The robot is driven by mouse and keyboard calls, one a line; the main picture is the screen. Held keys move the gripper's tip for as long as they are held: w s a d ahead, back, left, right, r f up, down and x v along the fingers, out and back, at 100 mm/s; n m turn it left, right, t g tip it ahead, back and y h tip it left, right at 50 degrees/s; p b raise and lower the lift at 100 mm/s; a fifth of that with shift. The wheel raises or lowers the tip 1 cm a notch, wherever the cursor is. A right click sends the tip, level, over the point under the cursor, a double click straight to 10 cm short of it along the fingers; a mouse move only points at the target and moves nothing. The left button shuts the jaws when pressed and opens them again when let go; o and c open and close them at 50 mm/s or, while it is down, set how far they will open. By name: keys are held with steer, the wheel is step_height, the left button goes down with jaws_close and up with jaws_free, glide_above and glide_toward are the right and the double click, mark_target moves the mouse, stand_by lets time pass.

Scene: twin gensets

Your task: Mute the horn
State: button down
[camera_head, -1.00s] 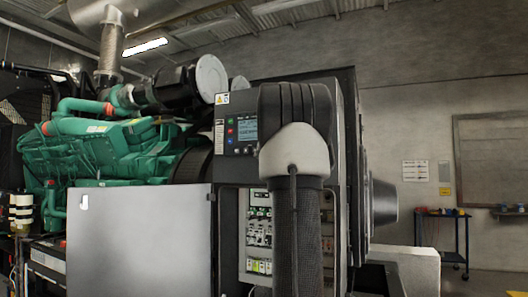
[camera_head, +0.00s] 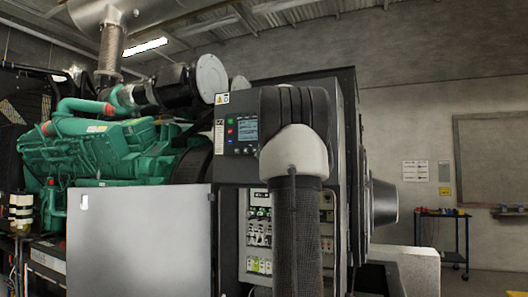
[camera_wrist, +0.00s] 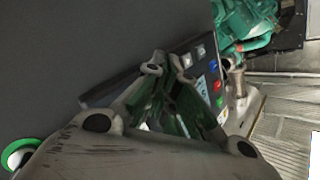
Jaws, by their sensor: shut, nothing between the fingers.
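The dark control panel (camera_head: 238,130) is on the upper front of the grey cabinet, with a lit screen (camera_head: 244,128) and a column of small coloured buttons (camera_head: 229,131) left of it. My arm covers the panel's right side in the head view. No horn-mute label is readable.
A grey cabinet door (camera_head: 140,240) stands open at the left, showing breakers (camera_head: 259,235) below the panel. The green engine (camera_head: 110,150) is behind it. A tool cart (camera_head: 443,235) stands by the right wall.

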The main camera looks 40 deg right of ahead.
steer(key=shift+d, duration=0.15)
steer(key=shift+s+a, duration=0.3)
steer(key=shift+a, duration=0.55)
steer(key=s+a, duration=0.2)
steer(key=a, duration=0.3)
steer(key=shift+s+a, duration=0.15)
steer(key=shift+a, duration=0.15)
steer(key=shift+f, duration=0.1)
stand_by(0.7)
